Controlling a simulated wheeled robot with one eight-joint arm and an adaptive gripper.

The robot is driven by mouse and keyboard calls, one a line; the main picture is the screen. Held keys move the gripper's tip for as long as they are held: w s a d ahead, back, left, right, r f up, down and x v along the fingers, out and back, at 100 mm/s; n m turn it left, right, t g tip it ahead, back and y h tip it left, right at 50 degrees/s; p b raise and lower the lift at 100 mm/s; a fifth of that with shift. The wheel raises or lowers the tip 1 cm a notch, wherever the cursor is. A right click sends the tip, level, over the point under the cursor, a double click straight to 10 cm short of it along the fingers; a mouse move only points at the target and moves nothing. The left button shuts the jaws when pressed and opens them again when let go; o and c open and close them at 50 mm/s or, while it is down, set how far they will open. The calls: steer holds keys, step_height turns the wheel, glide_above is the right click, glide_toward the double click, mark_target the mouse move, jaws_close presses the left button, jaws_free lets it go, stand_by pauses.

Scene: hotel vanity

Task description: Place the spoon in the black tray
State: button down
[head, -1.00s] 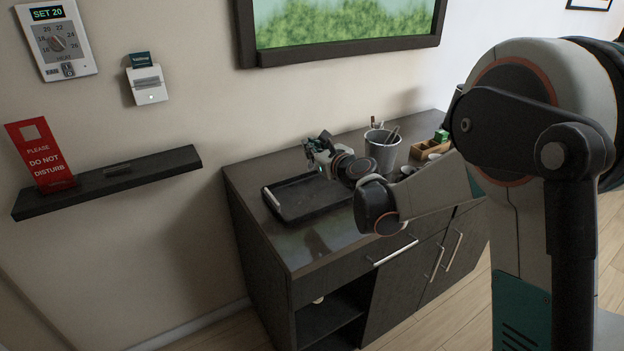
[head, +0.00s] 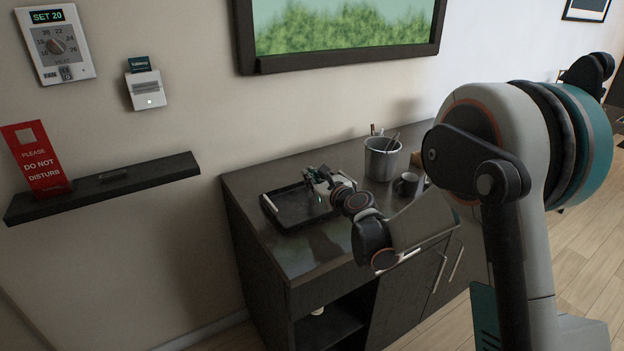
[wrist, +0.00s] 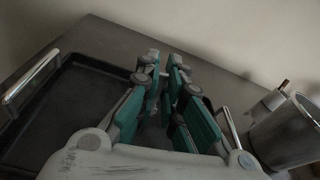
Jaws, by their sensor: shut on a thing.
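The black tray (head: 285,217) lies on the left part of the dark vanity top, with a silver handle at its left end. It also shows at the left of the wrist view (wrist: 62,118). My gripper (head: 312,178) is at the tray's back right part in the head view, seemingly above it; the height is unclear. In the wrist view my gripper's teal fingers (wrist: 166,72) are close together, to the right of the tray's open floor. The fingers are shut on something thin. I cannot make out the spoon itself; the fingers hide what they hold.
A grey metal cup (head: 381,158) with several thin items stands right of my gripper, and also shows in the wrist view (wrist: 290,135). A dark mug (head: 407,184) stands beside it. A wall shelf (head: 105,187) is at the left. The vanity top before the tray is clear.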

steer(key=c, duration=1.7)
jaws_free()
steer(key=shift+f, duration=0.1)
steer(key=shift+r, duration=0.25)
steer(key=p+v, duration=0.3)
steer(key=v, duration=0.9)
steer(key=s+d+r+n+g+h, duration=0.1)
steer(key=s+d+r+n+g, duration=0.15)
steer(key=s+n, duration=0.45)
steer(key=s+d+r+n+g+h, duration=0.1)
steer(key=s+d+r+n+h, duration=0.2)
steer(key=s+n, duration=0.45)
steer(key=s+d+n+g+h, duration=0.1)
steer(key=s+d+n, duration=0.3)
steer(key=s, duration=0.2)
steer(key=s+d+n+g+h, duration=0.1)
steer(key=s+d+n+h, duration=0.1)
steer(key=s+d+n, duration=0.2)
steer(key=s+d+n+g+h, duration=0.1)
steer(key=s+d+n, duration=0.3)
steer(key=s, duration=0.5)
steer(key=shift+s+d+f+n+h, duration=0.25)
steer(key=shift+f+n+h, duration=0.1)
steer(key=shift+n, duration=0.2)
